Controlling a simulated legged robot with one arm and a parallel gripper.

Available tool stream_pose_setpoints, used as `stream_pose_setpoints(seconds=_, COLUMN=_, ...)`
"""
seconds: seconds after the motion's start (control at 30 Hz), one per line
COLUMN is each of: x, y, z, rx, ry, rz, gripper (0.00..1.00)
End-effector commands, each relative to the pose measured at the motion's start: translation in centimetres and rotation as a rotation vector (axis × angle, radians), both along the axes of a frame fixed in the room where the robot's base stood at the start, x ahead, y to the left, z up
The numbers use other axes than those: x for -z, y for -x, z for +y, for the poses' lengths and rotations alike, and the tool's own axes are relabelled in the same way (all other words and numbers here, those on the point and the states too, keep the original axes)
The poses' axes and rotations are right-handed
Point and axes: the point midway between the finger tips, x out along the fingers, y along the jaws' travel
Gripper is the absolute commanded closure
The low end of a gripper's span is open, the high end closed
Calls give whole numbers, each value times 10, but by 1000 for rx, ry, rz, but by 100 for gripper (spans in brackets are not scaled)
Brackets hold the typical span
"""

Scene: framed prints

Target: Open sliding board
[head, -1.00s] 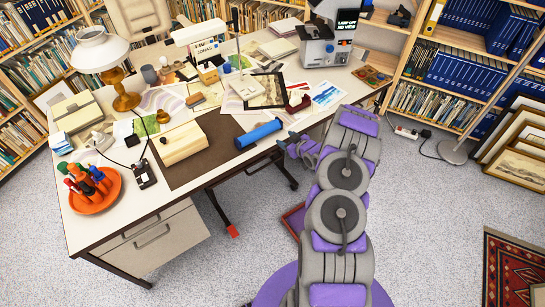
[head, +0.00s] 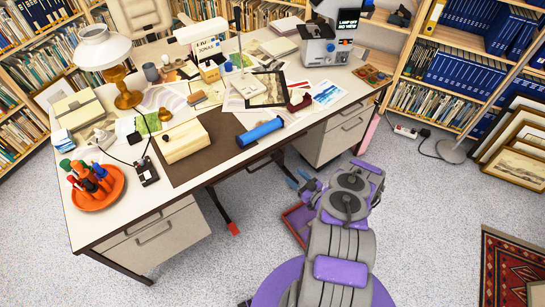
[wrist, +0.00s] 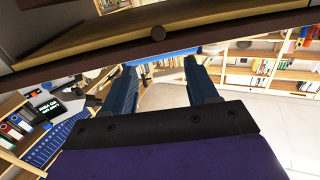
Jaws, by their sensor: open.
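My gripper (head: 299,178) is low in front of the desk (head: 212,181), below its front edge. In the wrist view my gripper (wrist: 161,68) is open, with two dark blue fingers apart and nothing held between them. The wrist view looks upside down.
A blue roll (head: 259,132) lies near the desk's front edge, right of a wooden box (head: 185,141). Drawer units (head: 337,135) stand under both desk ends. Framed pictures (head: 516,143) lean at the right. The floor around my base is mostly clear.

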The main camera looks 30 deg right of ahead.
Motion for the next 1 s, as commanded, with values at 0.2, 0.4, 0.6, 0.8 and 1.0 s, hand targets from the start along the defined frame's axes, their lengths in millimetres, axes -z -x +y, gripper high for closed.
stream_pose_setpoints(seconds=0.2, x=2, y=-42, z=13, rx=-5, ry=3, rz=-2, gripper=42)
stream_pose_setpoints(seconds=0.4, x=2, y=-81, z=25, rx=-4, ry=6, rz=-1, gripper=42)
stream_pose_setpoints(seconds=0.6, x=2, y=-116, z=36, rx=-4, ry=4, rz=-1, gripper=42)
stream_pose_setpoints(seconds=0.8, x=2, y=-139, z=39, rx=-1, ry=2, rz=0, gripper=42)
stream_pose_setpoints(seconds=1.0, x=0, y=-147, z=41, rx=0, ry=1, rz=1, gripper=42)
